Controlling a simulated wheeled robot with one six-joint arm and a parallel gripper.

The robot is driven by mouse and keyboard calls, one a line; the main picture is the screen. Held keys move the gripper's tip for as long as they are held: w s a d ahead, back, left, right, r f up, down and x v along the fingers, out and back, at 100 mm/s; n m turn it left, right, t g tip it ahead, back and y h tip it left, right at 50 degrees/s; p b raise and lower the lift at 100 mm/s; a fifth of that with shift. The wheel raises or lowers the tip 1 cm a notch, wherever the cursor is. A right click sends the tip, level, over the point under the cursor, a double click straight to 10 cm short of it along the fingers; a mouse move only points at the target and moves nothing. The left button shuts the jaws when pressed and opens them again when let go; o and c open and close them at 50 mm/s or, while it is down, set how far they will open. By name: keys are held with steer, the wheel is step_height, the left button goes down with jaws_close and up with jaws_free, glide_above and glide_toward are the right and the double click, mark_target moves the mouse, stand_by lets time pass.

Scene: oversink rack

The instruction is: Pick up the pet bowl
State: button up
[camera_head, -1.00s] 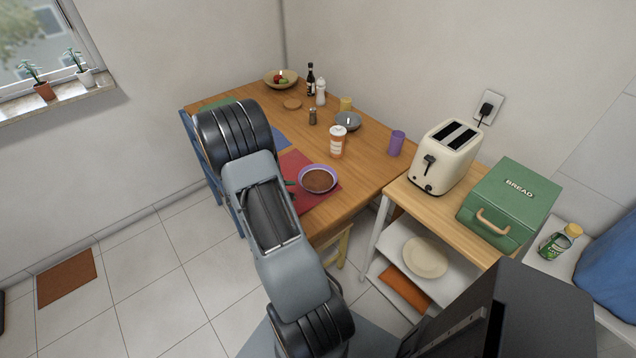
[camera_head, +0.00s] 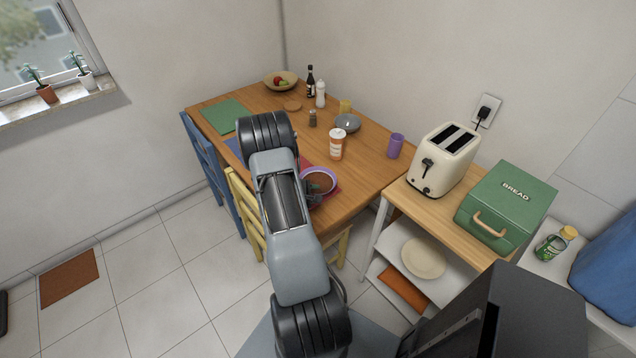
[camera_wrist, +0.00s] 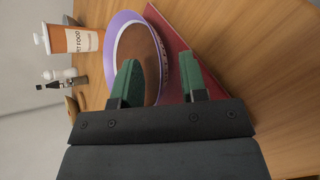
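The pet bowl (camera_head: 321,177) is purple-rimmed with brown contents and stands on a red placemat on the wooden table. In the wrist view the bowl (camera_wrist: 112,40) lies at the upper middle, with lettering on its near side wall. My gripper (camera_wrist: 158,78) has two green fingers spread well apart. The left finger overlaps the bowl's inside in the picture, and the right finger is past its rim, over the red mat. The bowl's wall shows between the fingers. I cannot tell whether either finger touches it. In the head view my arm mostly hides the gripper, beside the bowl.
An orange and white pet food container (camera_head: 337,143) stands just behind the bowl. A purple cup (camera_head: 395,145), a grey bowl (camera_head: 348,123) and bottles stand farther back. The red placemat (camera_wrist: 190,40) lies under the bowl. A yellow chair (camera_head: 243,205) is at the table's front.

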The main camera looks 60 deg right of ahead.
steer(key=shift+f, duration=0.1)
jaws_close()
stand_by(0.3)
stand_by(0.4)
